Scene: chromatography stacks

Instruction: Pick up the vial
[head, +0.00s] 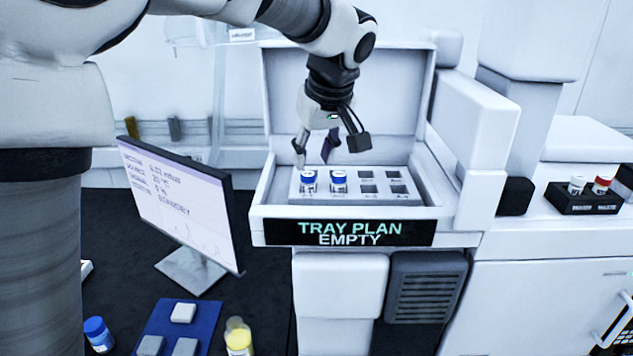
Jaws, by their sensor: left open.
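The rack's other visible slots, to the right, look dark and empty. My left gripper (328,150) hangs from above, open, over the back left of the rack, just above and behind the two vials. No vial shows between its fingers. My right gripper is not in view.
The compartment's raised lid (400,90) stands behind the gripper, and a sign (349,233) reading "TRAY PLAN EMPTY" fronts it. A monitor (185,190) stands left. A black holder (583,204) with white-capped and red-capped vials sits right. A blue-capped bottle (97,333) and yellow bottle (238,339) stand front left.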

